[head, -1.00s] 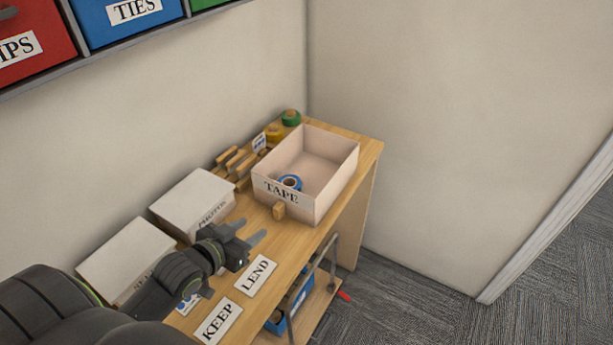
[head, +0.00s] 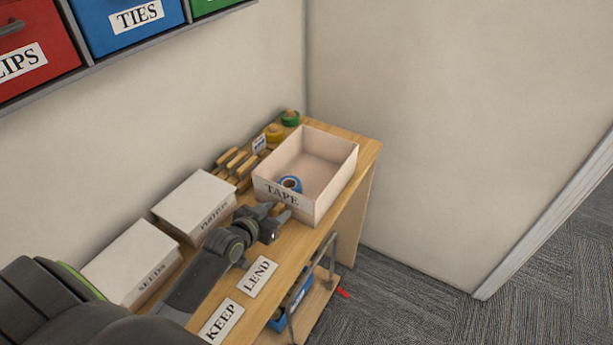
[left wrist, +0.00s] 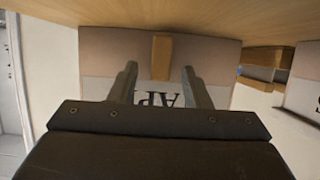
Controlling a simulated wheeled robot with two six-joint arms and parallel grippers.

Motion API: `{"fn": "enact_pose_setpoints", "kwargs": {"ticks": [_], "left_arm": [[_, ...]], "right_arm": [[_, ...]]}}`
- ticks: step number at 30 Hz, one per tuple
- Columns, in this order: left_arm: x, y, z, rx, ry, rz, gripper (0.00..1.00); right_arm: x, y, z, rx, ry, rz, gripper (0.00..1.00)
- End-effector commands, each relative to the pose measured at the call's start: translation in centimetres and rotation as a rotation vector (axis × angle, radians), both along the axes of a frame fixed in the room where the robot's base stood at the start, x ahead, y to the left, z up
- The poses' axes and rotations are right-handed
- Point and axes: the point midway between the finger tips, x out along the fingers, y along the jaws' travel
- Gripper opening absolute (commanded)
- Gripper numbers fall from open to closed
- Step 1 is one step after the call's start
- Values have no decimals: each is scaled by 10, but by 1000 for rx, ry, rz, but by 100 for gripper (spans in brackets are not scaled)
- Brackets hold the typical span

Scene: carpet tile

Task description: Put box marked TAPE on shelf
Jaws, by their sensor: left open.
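The open pinkish-white box marked TAPE (head: 333,175) stands on the wooden table, with a roll of blue tape inside. Its front faces my left arm. My left gripper (head: 280,212) is open at that front. In the left wrist view the box front (left wrist: 105,55) fills the middle, its label upside down and partly covered by my fingers. The box's wooden handle (left wrist: 161,57) lies between the lines of my two fingertips (left wrist: 159,69); contact cannot be told. A wall shelf (head: 88,60) at upper left holds labelled bins. My right gripper is out of view.
White boxes marked PHOTOS (head: 195,200) and SEEDS (head: 130,260) stand left of my arm. KEEP (head: 221,320) and LEND (head: 258,277) labels lie at the table's front. Wooden-handled items (head: 235,165) and tape rolls (head: 274,132) sit behind. A wall rises beyond the table.

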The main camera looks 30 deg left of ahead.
Motion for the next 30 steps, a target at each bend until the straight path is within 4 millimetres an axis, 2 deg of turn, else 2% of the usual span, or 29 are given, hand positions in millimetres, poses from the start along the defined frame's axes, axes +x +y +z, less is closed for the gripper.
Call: {"fn": "enact_pose_setpoints", "kwargs": {"ticks": [10,20,30], "left_arm": [[5,0,-3,1,0,0,44],[5,0,-3,1,1,0,0],[5,0,-1,1,-3,0,0]], "right_arm": [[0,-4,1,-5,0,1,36],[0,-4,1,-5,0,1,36],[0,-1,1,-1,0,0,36]]}}
